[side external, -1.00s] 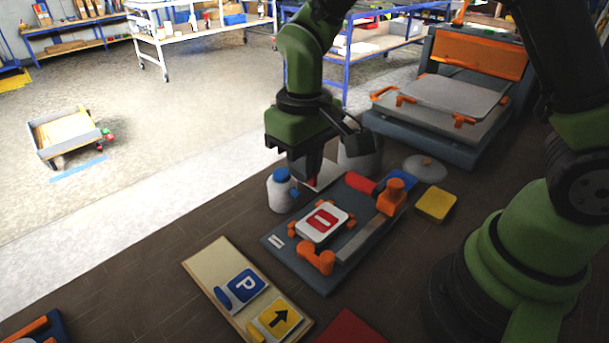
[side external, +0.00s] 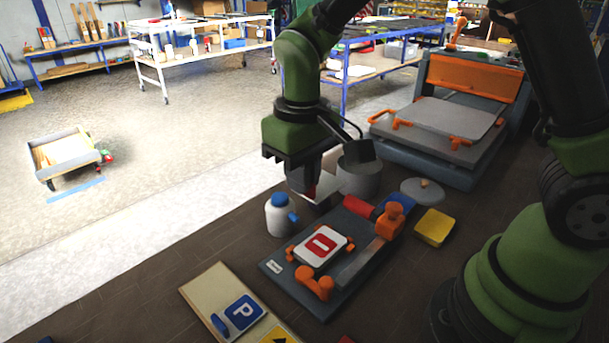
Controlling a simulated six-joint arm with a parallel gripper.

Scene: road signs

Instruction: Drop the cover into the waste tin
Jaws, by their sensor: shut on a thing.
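My gripper (side external: 303,192) points down above the bench, left of the grey waste tin (side external: 360,182), and its fingertips are partly dark and hidden. It is shut on a thin white sheet, which looks like the cover (side external: 328,194); only part of the sheet shows beside the fingers, against the tin's left side in the picture. The tin stands upright and is partly behind the gripper and sheet. I cannot tell whether the sheet is over its opening or touching it.
A white bottle with a blue cap (side external: 280,215) stands close to the gripper. A grey fixture (side external: 288,270) holds a red and white sign (side external: 320,247). A grey lid (side external: 422,190), a yellow block (side external: 434,227) and a press (side external: 440,130) lie to the right.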

